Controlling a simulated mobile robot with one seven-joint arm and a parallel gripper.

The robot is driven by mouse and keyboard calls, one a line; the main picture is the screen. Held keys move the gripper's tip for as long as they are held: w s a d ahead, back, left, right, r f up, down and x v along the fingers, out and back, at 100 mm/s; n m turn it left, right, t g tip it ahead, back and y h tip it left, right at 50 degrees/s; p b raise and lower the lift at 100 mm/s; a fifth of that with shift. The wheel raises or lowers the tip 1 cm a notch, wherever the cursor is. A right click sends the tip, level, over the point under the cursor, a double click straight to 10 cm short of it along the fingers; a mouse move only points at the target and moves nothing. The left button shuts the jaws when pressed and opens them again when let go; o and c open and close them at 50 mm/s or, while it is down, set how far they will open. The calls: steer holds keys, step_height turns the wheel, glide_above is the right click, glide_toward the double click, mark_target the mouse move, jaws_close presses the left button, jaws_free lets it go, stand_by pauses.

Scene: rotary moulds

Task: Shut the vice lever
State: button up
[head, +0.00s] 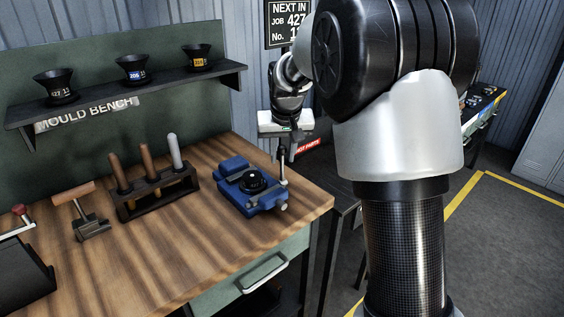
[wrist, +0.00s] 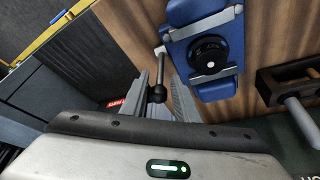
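The blue vice (head: 236,170) sits near the right end of the wooden bench, with a round black mould piece (head: 254,181) in it. Its lever (head: 283,167) stands roughly upright at the vice's right side, with a dark knob on top. My gripper (head: 283,143) is at the top of the lever, pointing down. In the wrist view the vice (wrist: 228,88) is at upper right, and the lever's knob (wrist: 158,93) lies between my two fingers (wrist: 160,78). The fingers look apart, with gaps beside the knob. Contact with either finger cannot be made out.
A shelf (head: 130,92) with several black cups hangs behind. The bench's right edge is close to the vice. The front of the bench top is clear.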

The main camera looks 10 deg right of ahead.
mark_target(282, 167)
steer(key=shift+x, duration=1.35)
jaws_close()
